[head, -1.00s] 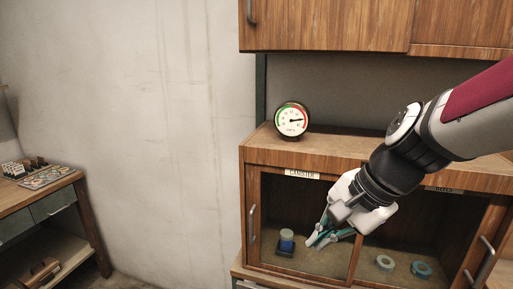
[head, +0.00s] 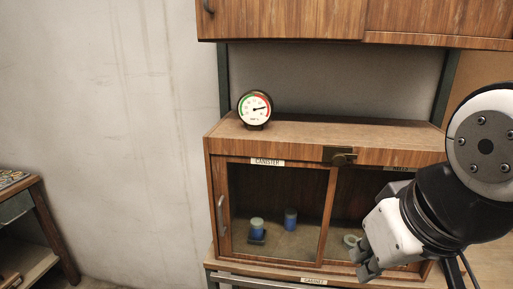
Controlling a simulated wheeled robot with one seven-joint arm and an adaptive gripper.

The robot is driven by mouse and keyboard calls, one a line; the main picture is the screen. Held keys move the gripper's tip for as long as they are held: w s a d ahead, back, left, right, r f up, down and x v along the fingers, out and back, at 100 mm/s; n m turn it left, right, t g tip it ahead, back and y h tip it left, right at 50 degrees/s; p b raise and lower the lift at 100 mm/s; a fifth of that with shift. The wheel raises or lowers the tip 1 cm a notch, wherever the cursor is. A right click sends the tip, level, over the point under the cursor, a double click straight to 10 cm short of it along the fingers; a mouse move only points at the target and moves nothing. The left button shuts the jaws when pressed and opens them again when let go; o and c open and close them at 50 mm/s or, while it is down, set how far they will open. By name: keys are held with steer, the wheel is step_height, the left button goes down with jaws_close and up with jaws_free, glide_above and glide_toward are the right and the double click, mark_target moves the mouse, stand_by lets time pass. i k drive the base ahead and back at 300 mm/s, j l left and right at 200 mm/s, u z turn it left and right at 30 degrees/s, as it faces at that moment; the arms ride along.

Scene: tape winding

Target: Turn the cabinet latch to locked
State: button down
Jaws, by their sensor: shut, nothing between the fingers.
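The latch (head: 340,155) is a small dark brass plate with a knob on the top rail of the lower wooden cabinet (head: 290,142), between the two door sides. I cannot tell from its small size which way the knob is turned. The left glass door (head: 217,240) looks closed, with a CANISTER label (head: 268,161) above it. My gripper (head: 369,270) is at the lower right, in front of the right door, below and right of the latch and apart from it. Its fingers are shut and empty, pointing down-left. My arm hides most of the right door.
Two blue canisters (head: 257,229) (head: 290,219) stand behind the left glass. A pale roll (head: 350,241) lies behind the right. A round gauge (head: 255,109) stands on the cabinet top. Upper cabinets (head: 290,18) overhang. A side bench (head: 38,225) is at left; free floor lies between.

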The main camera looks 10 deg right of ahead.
mark_target(339, 159)
steer(key=k+j+z, duration=0.15)
steer(key=j+z, duration=0.25)
steer(key=k+j+z, duration=0.15)
steer(key=z, duration=0.2)
steer(key=k+j+z, duration=0.15)
steer(key=z, duration=0.25)
steer(key=k, duration=0.1)
